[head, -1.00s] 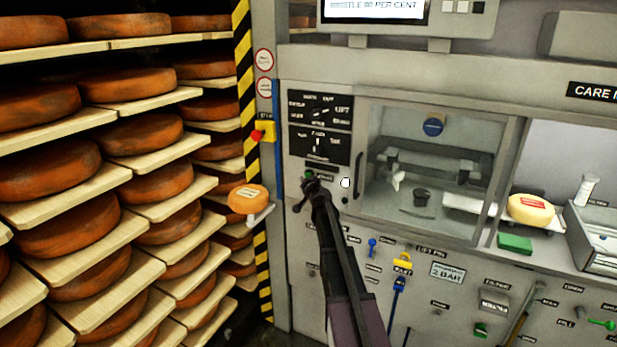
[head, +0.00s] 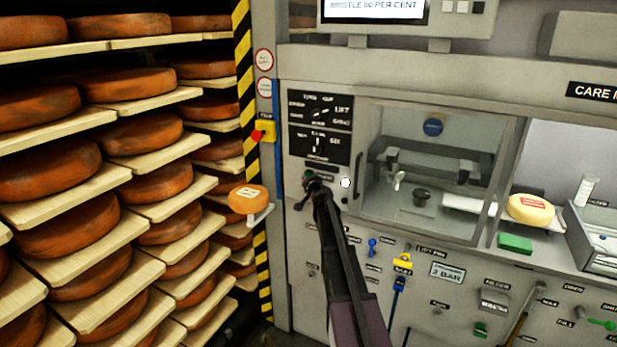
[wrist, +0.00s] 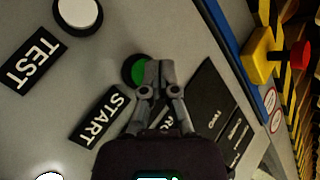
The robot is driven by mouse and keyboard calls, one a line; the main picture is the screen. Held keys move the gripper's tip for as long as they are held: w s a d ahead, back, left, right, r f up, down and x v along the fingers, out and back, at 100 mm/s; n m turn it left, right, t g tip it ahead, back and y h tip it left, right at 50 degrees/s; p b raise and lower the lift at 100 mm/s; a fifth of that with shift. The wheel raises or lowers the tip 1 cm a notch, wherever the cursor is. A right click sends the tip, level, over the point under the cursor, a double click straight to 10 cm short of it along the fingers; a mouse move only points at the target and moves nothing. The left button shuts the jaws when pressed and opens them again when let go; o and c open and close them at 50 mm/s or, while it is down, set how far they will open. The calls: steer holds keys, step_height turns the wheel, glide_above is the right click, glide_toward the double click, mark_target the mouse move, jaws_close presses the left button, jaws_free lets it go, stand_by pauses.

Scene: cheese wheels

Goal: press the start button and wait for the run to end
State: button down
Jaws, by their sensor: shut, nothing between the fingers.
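The green start button (wrist: 135,71) sits in a dark ring on the grey panel, beside a black label reading START (wrist: 101,117). My gripper (wrist: 160,68) is shut and empty in the wrist view, its fingertips over the right part of the button. I cannot tell whether they touch it. In the head view my gripper (head: 312,184) is at the panel below the black dial plates, and it hides most of the button.
A white button (wrist: 78,14) with a TEST label is nearby. A red emergency knob on a yellow box (head: 266,132) is left of the panel. A glazed chamber (head: 432,170) is to the right. Racks of cheese wheels (head: 70,170) fill the left.

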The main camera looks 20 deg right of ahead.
steer(key=shift+w+d, duration=0.45)
steer(key=shift+d, duration=0.2)
stand_by(1.9)
steer(key=shift+s+a, duration=0.1)
steer(key=shift+a, duration=0.05)
stand_by(0.3)
steer(key=shift+s+a, duration=0.45)
steer(key=shift+a, duration=0.15)
steer(key=s+a, duration=0.1)
steer(key=a, duration=0.1)
steer(key=s+a, duration=0.1)
steer(key=s, duration=0.1)
steer(key=shift+a, duration=0.4)
stand_by(0.4)
stand_by(0.6)
